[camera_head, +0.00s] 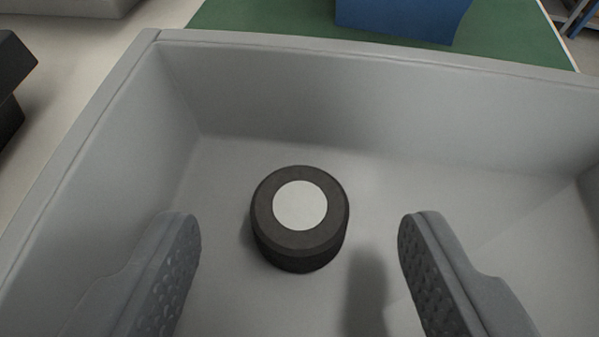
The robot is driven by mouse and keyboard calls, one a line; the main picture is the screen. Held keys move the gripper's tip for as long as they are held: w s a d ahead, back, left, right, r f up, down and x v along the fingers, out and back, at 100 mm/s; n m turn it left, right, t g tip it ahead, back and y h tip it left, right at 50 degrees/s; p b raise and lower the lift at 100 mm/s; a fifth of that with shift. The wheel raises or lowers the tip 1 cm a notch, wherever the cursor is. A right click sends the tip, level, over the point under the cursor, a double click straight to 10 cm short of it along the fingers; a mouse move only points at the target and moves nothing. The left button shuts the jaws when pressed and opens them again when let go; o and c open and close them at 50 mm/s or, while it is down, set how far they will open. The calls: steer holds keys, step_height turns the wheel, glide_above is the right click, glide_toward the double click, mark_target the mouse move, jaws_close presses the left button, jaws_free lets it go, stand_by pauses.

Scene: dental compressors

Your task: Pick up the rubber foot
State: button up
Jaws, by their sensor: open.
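The rubber foot (301,250) is a short black cylinder with a pale round disc on its top. It stands upright on the floor of a grey bin, near the middle of the view. My gripper (300,233) is open, with one textured grey finger to the left of the foot and one to the right. Clear gaps show between the foot and both fingers, and neither touches it. The fingers reach into the bin from the near side. Their exact height over the bin floor is hard to tell.
The grey bin (350,105) has walls at the back, left and right; its near side is out of view. Its floor around the foot is clear. Behind it are a green surface (520,50) and a blue object (400,15). A black object (12,70) stands outside at left.

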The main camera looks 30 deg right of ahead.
mark_target(300, 218)
steer(key=shift+x, duration=1.35)
steer(key=c, duration=1.1)
steer(key=shift+o, duration=0.2)
steer(key=shift+r, duration=0.1)
